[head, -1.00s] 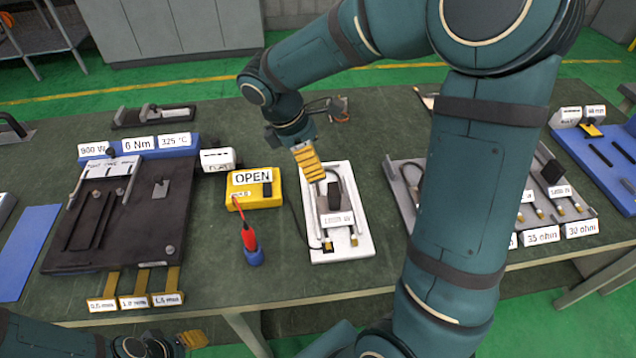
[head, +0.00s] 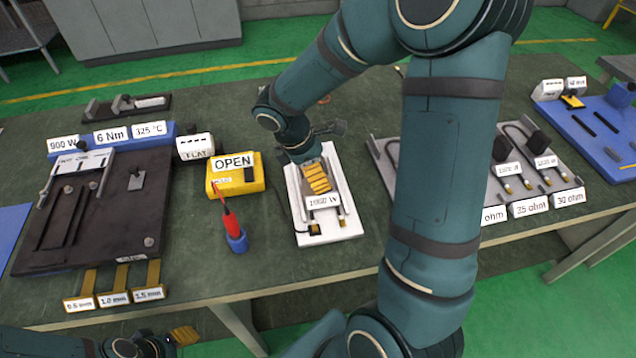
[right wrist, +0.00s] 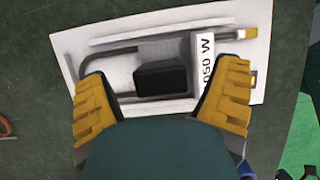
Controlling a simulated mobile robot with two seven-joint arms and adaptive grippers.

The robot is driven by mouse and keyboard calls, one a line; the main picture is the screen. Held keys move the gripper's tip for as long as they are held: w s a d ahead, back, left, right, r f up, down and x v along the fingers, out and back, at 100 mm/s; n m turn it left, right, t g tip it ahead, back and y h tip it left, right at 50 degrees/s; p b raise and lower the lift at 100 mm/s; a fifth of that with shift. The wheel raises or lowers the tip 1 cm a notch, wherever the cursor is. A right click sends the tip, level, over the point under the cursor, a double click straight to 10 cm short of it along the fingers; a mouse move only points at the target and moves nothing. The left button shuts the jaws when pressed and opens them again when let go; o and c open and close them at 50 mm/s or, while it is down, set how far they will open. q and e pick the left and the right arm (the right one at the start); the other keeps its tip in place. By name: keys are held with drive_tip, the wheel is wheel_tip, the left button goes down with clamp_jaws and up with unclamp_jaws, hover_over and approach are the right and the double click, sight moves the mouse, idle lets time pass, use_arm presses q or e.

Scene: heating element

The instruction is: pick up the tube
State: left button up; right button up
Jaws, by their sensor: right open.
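The tube is a dark grey U-shaped heating tube (right wrist: 118,57) with a black block (right wrist: 162,79) and a label reading about "1050 W" (head: 322,201). It lies on a white plate (head: 346,226) on the table. My right gripper (head: 318,184) is over the plate, just behind the label. In the right wrist view my right gripper (right wrist: 163,103) is open, with ribbed yellow fingers on either side of the black block. I cannot tell whether they touch the tube. My left gripper (head: 184,336) is low at the bottom left, away from the tube; its opening is unclear.
Left of the plate are a yellow "OPEN" box (head: 245,184), a red-handled tool in a blue holder (head: 236,240) and a dark fixture (head: 62,262). A grey tray (head: 385,150) with more tubes is right, partly behind my right arm.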

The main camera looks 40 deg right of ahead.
drive_tip(key=shift+x, duration=0.95)
drive_tip(key=shift+r, duration=0.1)
drive_tip(key=c, duration=1.4)
